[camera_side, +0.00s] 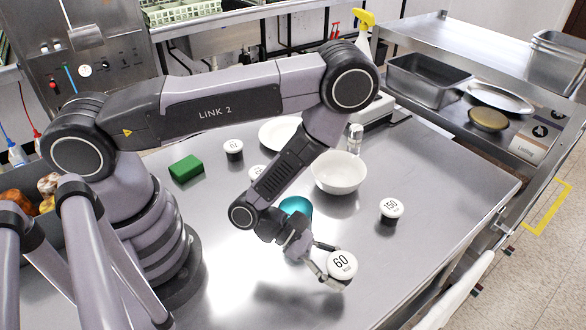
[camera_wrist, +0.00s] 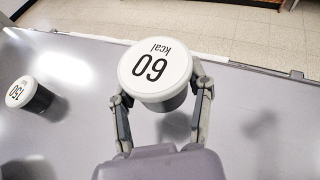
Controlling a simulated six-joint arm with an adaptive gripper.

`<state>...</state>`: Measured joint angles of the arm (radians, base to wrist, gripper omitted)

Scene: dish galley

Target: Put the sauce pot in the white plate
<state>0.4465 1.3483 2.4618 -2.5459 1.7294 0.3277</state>
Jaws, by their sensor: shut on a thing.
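My gripper (camera_side: 322,262) is shut on a sauce pot with a white lid marked 60 kcal (camera_side: 342,265). The wrist view shows the same lid (camera_wrist: 155,70) between my two fingers (camera_wrist: 160,105). The pot appears to be held above the steel table, near its front. The white plate (camera_side: 272,133) lies flat at the back of the table, partly hidden behind my arm. My gripper is well in front of the plate and apart from it.
A white bowl (camera_side: 340,173) stands between the pot and the table's back. Other lidded pots stand at right (camera_side: 390,210), back left (camera_side: 233,149) and beside my forearm (camera_side: 257,173). A teal item (camera_side: 296,205) is partly hidden. A green block (camera_side: 186,168) lies left.

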